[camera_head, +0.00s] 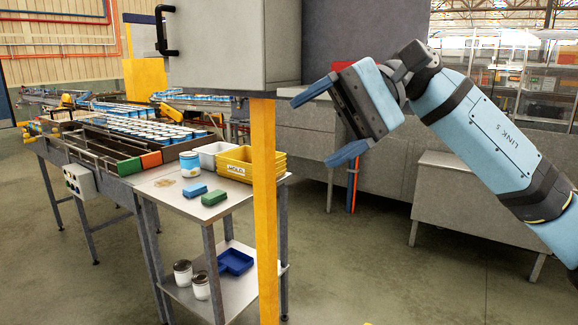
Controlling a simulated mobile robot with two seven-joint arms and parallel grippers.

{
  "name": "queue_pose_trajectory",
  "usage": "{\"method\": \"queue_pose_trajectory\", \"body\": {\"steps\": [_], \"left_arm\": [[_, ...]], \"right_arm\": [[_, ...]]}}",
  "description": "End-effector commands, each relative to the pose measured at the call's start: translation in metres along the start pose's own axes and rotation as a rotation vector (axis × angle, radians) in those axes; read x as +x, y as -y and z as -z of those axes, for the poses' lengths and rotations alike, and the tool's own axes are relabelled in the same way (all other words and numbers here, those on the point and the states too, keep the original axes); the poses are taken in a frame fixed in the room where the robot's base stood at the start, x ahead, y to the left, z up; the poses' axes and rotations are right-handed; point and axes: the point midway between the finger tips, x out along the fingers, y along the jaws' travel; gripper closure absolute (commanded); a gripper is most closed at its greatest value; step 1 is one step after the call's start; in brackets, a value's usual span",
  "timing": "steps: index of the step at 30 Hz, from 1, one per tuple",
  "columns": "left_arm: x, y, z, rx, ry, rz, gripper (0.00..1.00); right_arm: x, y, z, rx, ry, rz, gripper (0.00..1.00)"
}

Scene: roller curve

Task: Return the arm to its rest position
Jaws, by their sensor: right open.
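My right gripper (332,122) comes in from the right on a light-blue arm and is raised in the air. Its two blue fingers are spread wide apart, with nothing between them. It appears in front of the grey panels, to the right of the yellow post. It touches nothing that I can see. My left gripper is not in view.
A yellow post (264,200) and a grey cabinet (225,50) stand left of the gripper. A steel side table (160,204) holds a yellow bin (237,172), a white bin, a jar and two blocks. A roller conveyor (85,148) carries many cups.

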Motion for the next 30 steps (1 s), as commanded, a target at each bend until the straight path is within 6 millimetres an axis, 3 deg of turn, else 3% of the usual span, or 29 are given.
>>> {"method": "queue_pose_trajectory", "body": {"steps": [6,11,17,23,29,30], "left_arm": [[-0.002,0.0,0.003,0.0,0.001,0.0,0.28],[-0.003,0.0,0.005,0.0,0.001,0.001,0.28],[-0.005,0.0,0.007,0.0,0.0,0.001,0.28],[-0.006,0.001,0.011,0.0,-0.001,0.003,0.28],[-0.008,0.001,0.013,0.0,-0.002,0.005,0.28],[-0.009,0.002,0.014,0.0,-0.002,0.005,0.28]], "right_arm": [[0.031,-0.034,0.032,0.458,0.276,0.368,0.22],[0.039,-0.065,0.057,0.822,0.503,0.616,0.22],[0.043,-0.123,0.095,1.288,0.824,0.906,0.22],[0.05,-0.21,0.131,1.738,1.197,1.186,0.22],[0.073,-0.324,0.15,2.126,1.639,1.475,0.22],[0.08,-0.349,0.15,-2.122,-1.685,-1.489,0.22]]}}
